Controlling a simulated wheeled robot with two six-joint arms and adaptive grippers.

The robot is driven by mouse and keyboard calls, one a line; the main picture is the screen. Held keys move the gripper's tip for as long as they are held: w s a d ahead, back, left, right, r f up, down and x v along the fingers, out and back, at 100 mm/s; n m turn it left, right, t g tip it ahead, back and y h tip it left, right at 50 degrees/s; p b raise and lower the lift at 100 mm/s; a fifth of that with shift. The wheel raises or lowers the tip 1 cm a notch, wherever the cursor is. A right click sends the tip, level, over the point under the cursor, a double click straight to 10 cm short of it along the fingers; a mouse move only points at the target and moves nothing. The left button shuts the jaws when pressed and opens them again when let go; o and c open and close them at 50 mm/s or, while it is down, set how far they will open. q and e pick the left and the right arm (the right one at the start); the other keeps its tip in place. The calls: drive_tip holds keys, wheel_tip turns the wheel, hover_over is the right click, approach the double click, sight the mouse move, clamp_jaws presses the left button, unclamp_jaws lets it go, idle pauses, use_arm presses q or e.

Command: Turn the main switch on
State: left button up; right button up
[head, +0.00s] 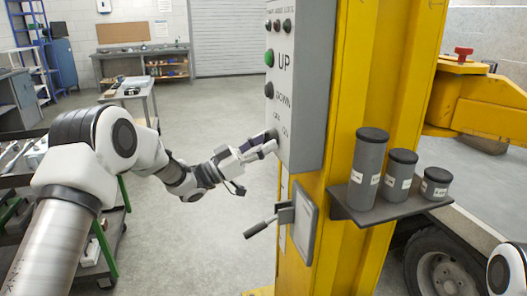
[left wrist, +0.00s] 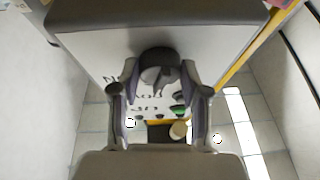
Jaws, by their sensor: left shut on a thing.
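The grey control box (head: 303,100) is fixed to the yellow post. The main switch, a dark rotary knob (head: 271,134), sits low on its face near small lettering that seems to read OFF and ON. My left gripper (head: 266,146) reaches it from the left and is shut on the knob. In the left wrist view the dark knob (left wrist: 158,60) lies between the two fingers, with the panel behind it upside down. The fingers partly hide the knob, and I cannot tell its exact turn. My right gripper is out of view.
Above the knob are a green UP button (head: 269,58), a dark DOWN button (head: 269,90) and several small knobs. Below hangs a lever (head: 261,228) on a plate. A shelf (head: 388,207) with 3 grey canisters juts from the yellow post (head: 352,110). Open floor lies behind.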

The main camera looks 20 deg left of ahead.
use_arm(q)
drive_tip(key=shift+w+a+r+m+g+h+b, duration=0.1)
drive_tip(key=shift+m+g+h+b, duration=0.25)
drive_tip(key=shift+m+g+b, duration=1.4)
drive_tip(key=shift+w+a+m+g+h+b, duration=0.15)
drive_tip(key=shift+m+g+h+b, duration=0.3)
drive_tip(key=shift+m, duration=2.4)
drive_tip(key=shift+w+d+r+m+g+h+b, duration=0.1)
drive_tip(key=shift+m+g+h+b, duration=0.2)
drive_tip(key=shift+m+g+b, duration=1.45)
drive_tip(key=shift+m+t+p, duration=0.35)
drive_tip(key=shift+m+p, duration=0.2)
drive_tip(key=shift+m, duration=0.1)
drive_tip(key=o, duration=1.1)
drive_tip(key=shift+o, duration=0.2)
drive_tip(key=shift+a+f, duration=0.1)
drive_tip(key=v, duration=1.1)
drive_tip(key=shift+s+a+f, duration=0.15)
drive_tip(key=shift+s+a, duration=0.05)
drive_tip(key=shift+a, duration=0.15)
